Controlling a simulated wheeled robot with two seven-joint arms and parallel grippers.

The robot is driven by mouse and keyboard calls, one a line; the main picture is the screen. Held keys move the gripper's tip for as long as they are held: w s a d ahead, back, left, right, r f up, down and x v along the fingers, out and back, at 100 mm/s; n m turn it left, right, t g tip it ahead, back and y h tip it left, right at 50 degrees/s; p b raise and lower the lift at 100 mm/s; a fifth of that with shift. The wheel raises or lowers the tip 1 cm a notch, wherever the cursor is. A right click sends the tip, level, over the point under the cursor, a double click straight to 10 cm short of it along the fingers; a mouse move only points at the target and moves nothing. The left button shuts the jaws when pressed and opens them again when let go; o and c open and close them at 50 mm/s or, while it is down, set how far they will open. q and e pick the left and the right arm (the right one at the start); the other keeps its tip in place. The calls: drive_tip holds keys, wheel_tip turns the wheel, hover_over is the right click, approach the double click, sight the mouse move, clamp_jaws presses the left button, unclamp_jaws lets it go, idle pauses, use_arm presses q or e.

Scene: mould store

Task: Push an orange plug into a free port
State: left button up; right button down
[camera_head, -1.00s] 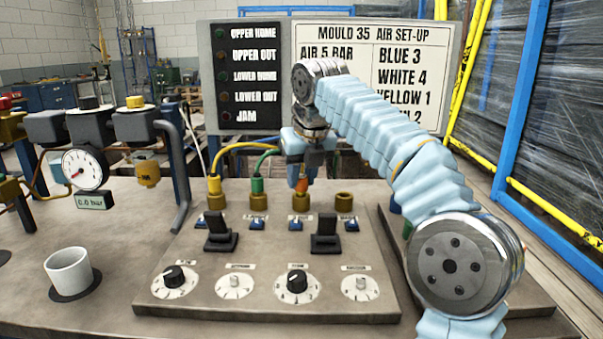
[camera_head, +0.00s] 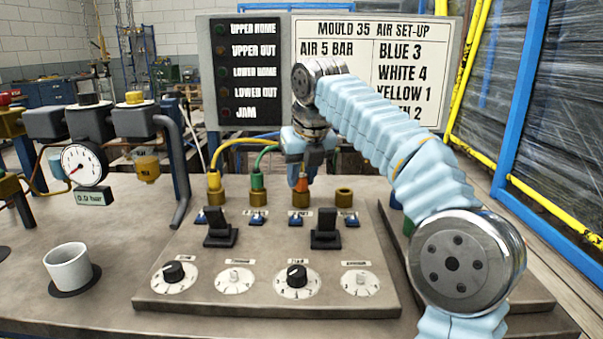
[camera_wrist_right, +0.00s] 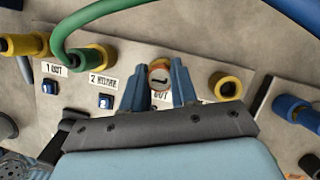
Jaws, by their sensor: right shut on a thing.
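An orange plug (camera_head: 301,184) stands upright at the mouth of the third brass port (camera_head: 300,200) from the left on the sloping panel (camera_head: 260,278). I cannot tell how deep it sits. My right gripper (camera_head: 302,178) is shut on the plug from above. In the right wrist view the plug's round end (camera_wrist_right: 159,78) shows between the two blue fingers of my right gripper (camera_wrist_right: 159,72). The fourth port (camera_head: 344,198) is empty, and its open hole also shows in the wrist view (camera_wrist_right: 226,86). My left gripper is out of view.
A yellow plug (camera_head: 214,181) and a green plug (camera_head: 257,181), both with hoses, fill the first two ports. Black levers (camera_head: 220,236) and dials (camera_head: 297,281) stand nearer me. A white cup (camera_head: 68,268) and gauge (camera_head: 84,163) are at left. A sign board (camera_head: 376,29) stands behind.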

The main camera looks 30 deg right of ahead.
drive_tip(key=shift+f, duration=0.1)
drive_tip(key=shift+c, duration=2)
unclamp_jaws()
